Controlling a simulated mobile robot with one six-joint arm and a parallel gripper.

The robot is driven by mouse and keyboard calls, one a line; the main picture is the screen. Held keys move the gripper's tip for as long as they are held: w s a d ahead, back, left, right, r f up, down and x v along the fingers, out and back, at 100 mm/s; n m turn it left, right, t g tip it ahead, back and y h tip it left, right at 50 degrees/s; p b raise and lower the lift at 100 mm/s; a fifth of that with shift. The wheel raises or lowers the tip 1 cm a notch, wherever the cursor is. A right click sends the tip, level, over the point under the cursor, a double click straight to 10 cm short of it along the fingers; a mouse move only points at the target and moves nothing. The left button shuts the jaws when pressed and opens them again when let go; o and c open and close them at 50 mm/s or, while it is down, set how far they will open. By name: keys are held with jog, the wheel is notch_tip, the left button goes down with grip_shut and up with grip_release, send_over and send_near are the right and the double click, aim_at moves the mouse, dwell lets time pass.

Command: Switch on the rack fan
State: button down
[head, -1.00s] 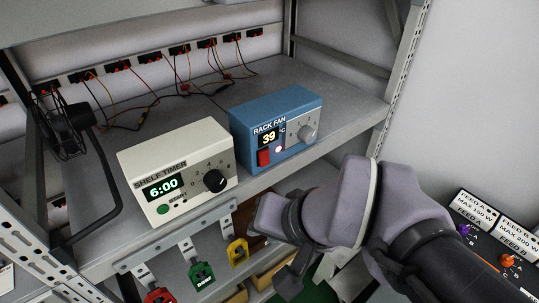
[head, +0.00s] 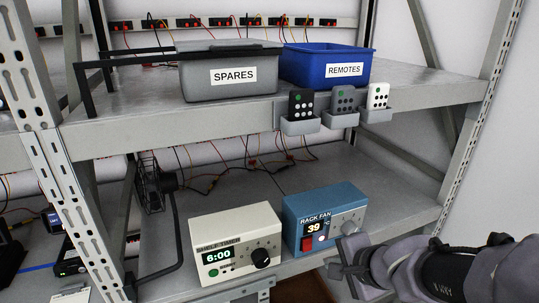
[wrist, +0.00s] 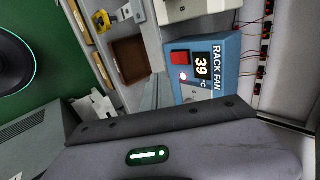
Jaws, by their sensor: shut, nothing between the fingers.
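The blue RACK FAN box (head: 345,197) stands on the lower shelf. Its display reads 39 °C. Below the display are a red switch (head: 307,243) and a small pale round spot (head: 321,238), with a grey knob (head: 348,228) at right. The wrist view shows the box (wrist: 226,50) turned sideways, with the red switch (wrist: 180,57) and the pale spot (wrist: 183,76) clear. My gripper (head: 342,264) is shut and empty, in front of the box's lower right part and apart from the switch. A black wire-caged fan (head: 150,190) stands at the left; whether it turns cannot be told.
A cream SHELF TIMER (head: 233,218) showing 6:00 stands left of the box. Above, the upper shelf holds a grey SPARES bin (head: 200,85), a blue REMOTES bin (head: 330,52) and three remotes in front holders, the middle one (head: 344,99) grey. Wires run behind.

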aim_at(307, 250)
jog(key=w+f, duration=0.1)
jog(key=w, duration=0.1)
jog(key=w+a+f+b, duration=0.1)
jog(key=w+f, duration=0.1)
jog(key=w, duration=0.1)
jog(key=w+a+f, duration=0.1)
jog(key=w, duration=0.1)
jog(key=shift+w+a+f+b, duration=0.25)
jog(key=shift+w+f+b, duration=0.05)
jog(key=shift+w+f, duration=0.1)
jog(key=shift+s, duration=0.1)
jog(key=f+b, duration=0.1)
jog(key=b, duration=0.2)
jog(key=shift+w+t, duration=0.2)
jog(key=shift+t, duration=0.1)
jog(key=shift+s+r+p, duration=0.15)
jog(key=shift+r+p, duration=0.3)
jog(key=shift+p, duration=0.05)
jog(key=shift+r, duration=0.2)
